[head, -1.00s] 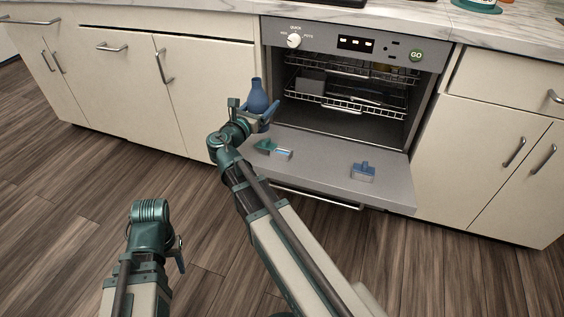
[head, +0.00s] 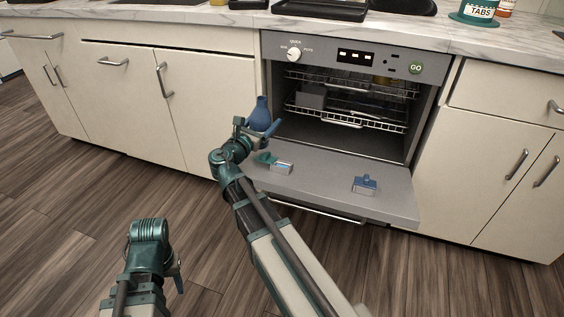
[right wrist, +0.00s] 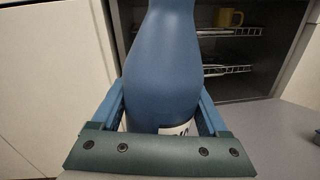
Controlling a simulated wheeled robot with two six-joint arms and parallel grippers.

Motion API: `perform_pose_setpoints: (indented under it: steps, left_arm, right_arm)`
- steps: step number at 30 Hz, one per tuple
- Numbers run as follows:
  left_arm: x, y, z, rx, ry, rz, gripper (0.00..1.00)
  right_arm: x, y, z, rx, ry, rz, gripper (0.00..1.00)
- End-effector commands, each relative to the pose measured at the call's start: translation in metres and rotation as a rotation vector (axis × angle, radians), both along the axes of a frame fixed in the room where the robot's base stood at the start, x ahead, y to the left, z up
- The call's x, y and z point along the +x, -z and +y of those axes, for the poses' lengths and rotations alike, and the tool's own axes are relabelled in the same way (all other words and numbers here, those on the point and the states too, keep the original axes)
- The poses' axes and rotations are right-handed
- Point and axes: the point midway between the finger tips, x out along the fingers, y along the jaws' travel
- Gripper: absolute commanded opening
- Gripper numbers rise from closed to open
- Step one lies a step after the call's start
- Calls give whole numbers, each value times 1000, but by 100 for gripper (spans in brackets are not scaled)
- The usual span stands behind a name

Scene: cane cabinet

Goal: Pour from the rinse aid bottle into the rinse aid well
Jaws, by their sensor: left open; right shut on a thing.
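The blue rinse aid bottle (head: 260,115) is held roughly upright above the left part of the lowered dishwasher door (head: 325,187). My right gripper (head: 259,127) is shut on it; in the right wrist view the fingers clasp the bottle (right wrist: 165,70) low down, and its top is cut off. Two small wells are on the door: one (head: 283,167) with a green lid open beside it and blue inside, and one (head: 364,184) with a blue top, farther right. I cannot tell for sure which is for rinse aid. My left gripper (head: 178,278) is open and empty over the floor.
The dishwasher stands open, with racks (head: 345,117) inside and a yellow mug (right wrist: 230,18) showing in the right wrist view. A tabs tub (head: 482,12) is on the counter (head: 230,38). Cabinets flank the dishwasher. The door between the wells is clear.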

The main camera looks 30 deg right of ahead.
Motion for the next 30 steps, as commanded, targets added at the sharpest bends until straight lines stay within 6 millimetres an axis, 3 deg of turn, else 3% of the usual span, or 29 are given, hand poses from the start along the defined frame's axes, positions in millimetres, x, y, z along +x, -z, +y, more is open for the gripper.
perform_pose_setpoints:
  steps: [13, 22, 30]
  left_arm:
    - [0, 0, 0, 0, 0, 0, 50]
    - [0, 21, 0, 0, -4, 0, 50]
    - [0, 20, 0, 0, -5, -1, 50]
  right_arm:
    - [-2, -4, -1, 110, 0, -194, 0]
    - [-5, 15, -3, 185, 0, -324, 0]
    - [-8, 14, -5, 251, 0, -440, 0]
